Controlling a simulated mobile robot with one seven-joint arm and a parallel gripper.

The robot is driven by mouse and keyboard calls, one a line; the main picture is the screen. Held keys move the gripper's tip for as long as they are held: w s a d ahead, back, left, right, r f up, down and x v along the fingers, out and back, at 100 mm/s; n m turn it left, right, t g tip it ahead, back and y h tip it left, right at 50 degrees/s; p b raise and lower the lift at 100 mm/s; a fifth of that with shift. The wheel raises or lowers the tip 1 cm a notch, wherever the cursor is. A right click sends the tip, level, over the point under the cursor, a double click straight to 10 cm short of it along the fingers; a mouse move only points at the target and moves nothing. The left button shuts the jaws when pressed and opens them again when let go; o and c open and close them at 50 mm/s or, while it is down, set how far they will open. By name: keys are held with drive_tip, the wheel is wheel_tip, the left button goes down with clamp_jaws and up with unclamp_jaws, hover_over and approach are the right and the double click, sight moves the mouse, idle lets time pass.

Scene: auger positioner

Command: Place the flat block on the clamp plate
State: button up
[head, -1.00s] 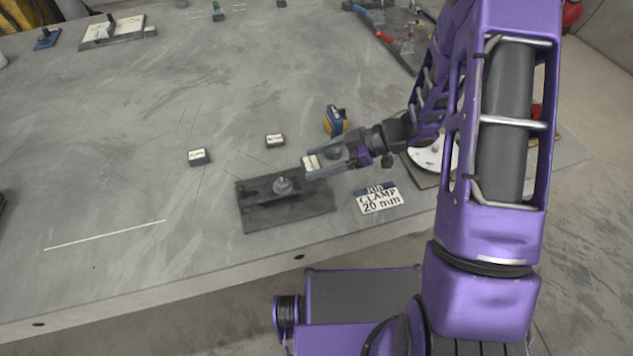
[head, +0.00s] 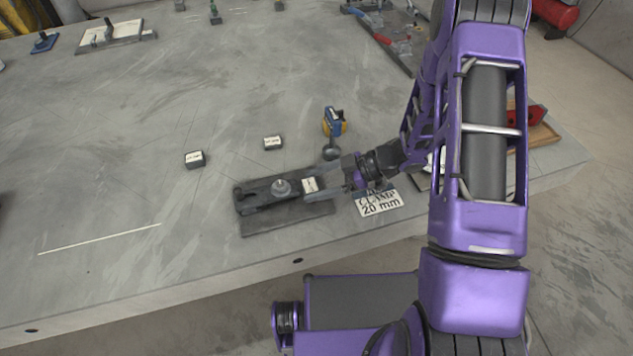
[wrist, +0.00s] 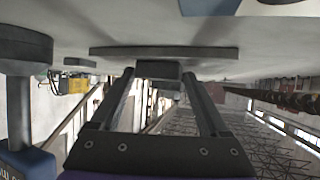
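The flat block (head: 309,185) is small, with a white label on top. It sits between the fingertips of my gripper (head: 315,186), which is shut on it. In the wrist view the block (wrist: 158,70) shows as a dark piece between the two fingers. The clamp plate (head: 255,225) is a dark rectangular plate on the table, carrying a dark bar with a round grey knob (head: 281,187). The block is at the plate's right end, just right of the knob. I cannot tell whether it touches the plate or hangs slightly above it.
Two small labelled blocks (head: 194,159) (head: 273,142) lie behind the plate. A blue and yellow tool (head: 334,122) stands behind my gripper. A "clamp 20 mm" sign (head: 379,203) lies right of the plate, partly under my wrist.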

drive_tip(key=shift+o, duration=1.3)
drive_tip(key=shift+r, duration=0.1)
drive_tip(key=shift+r, duration=0.2)
drive_tip(key=p+v, duration=0.1)
drive_tip(key=v, duration=1.1)
drive_tip(key=shift+f, duration=0.1)
